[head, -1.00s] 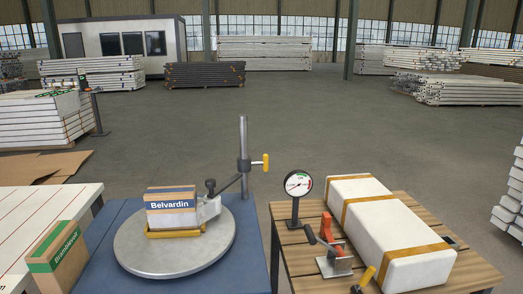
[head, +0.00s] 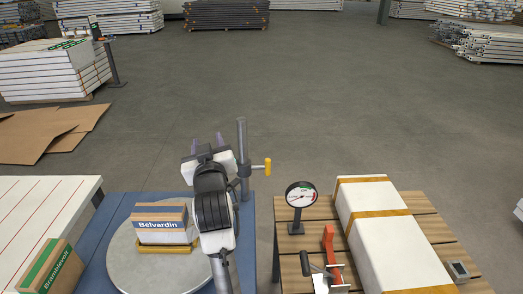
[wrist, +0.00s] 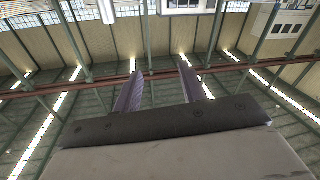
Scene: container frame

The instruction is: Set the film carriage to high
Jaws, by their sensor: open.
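The film carriage is a dark collar (head: 244,171) with a yellow handle (head: 267,167) sticking out to the right. It sits around the grey upright mast (head: 242,135), a little below the mast's middle. My gripper (head: 208,140) is raised left of the mast, fingers pointing up, open and empty, apart from the handle. In the wrist view its two fingers (wrist: 160,70) stand spread with only roof and wall between them. My arm hides part of the turntable (head: 128,262) and the link left of the carriage.
The Belvardin box (head: 160,222) stands on the turntable, on a blue base (head: 118,212). Right is a wooden table (head: 415,212) with a dial gauge (head: 301,194), a red-handled clamp (head: 329,245) and a white strapped block (head: 385,240). The Bramblevolt box (head: 55,265) stands at lower left.

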